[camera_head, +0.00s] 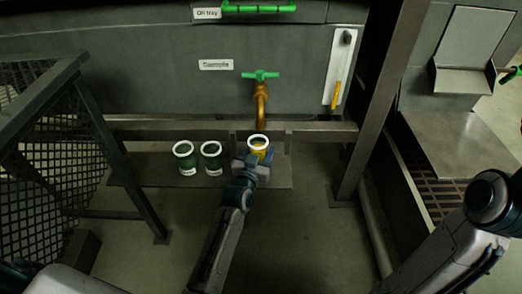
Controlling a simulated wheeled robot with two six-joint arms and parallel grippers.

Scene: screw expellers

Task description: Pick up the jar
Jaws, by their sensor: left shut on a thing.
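A jar (258,142) with a white rim and yellow contents is under the brass tap (261,100). My left gripper (255,158) is shut on this jar from the near side. The gripper hides the jar's lower part, so I cannot tell whether it touches the shelf.
The low shelf (140,172) bears the green jars. The tap has a green handle (260,75) and a "Sample" label (216,65) near it. A dark railing (110,150) stands at left, and a steel post (375,100) at right. The floor in front is clear.

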